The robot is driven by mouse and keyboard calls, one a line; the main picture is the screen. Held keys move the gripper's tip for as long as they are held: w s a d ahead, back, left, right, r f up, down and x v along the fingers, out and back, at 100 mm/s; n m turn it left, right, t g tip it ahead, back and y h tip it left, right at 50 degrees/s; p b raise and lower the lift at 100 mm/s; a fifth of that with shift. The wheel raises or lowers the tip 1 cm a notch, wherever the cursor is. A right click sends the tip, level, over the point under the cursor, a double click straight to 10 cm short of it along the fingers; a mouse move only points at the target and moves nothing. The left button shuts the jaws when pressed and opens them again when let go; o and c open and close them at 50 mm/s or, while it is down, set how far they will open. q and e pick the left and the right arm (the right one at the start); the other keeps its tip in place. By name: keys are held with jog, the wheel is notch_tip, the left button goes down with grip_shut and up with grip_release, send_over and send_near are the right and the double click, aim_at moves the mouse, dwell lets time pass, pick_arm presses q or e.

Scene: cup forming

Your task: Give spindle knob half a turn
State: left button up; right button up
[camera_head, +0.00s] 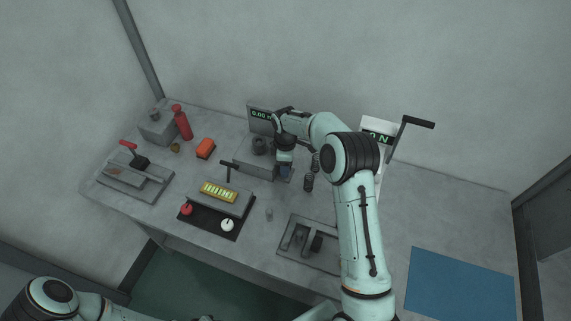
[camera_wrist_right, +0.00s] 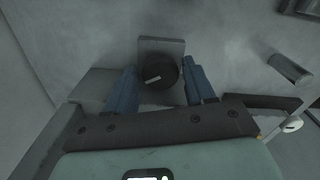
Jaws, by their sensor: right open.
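The spindle knob (camera_wrist_right: 158,74) is a dark round knob with a short pale mark on its face, in front of a grey block (camera_wrist_right: 160,45) in the right wrist view. The mark lies slightly slanted. My right gripper (camera_wrist_right: 162,70) is open, with one blue finger on each side of the knob. Narrow gaps seem to show between fingers and knob. In the head view the right gripper (camera_head: 285,170) points down at the right end of a grey bench device (camera_head: 253,168), and I cannot make out the knob there. My left gripper is not in view.
A display (camera_head: 262,118) stands behind the device. To the left are a black mat (camera_head: 190,221) with red and white knobs, an orange block (camera_head: 205,148) and a red bottle (camera_head: 183,124). A grey tray (camera_head: 290,248) lies in front; a lever (camera_head: 415,123) rises at right.

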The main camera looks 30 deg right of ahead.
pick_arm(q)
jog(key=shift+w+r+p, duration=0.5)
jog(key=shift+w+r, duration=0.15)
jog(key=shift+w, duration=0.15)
pick_arm(e)
notch_tip(320, 180, up, 13)
pick_arm(q)
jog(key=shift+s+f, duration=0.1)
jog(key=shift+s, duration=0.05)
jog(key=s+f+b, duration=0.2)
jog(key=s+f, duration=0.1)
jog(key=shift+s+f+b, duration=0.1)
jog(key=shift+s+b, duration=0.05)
jog(key=shift+b, duration=0.15)
pick_arm(e)
notch_tip(320, 180, down, 15)
jog(key=m, duration=0.6)
jog(key=shift+r, duration=0.2)
jog(key=c, duration=0.8)
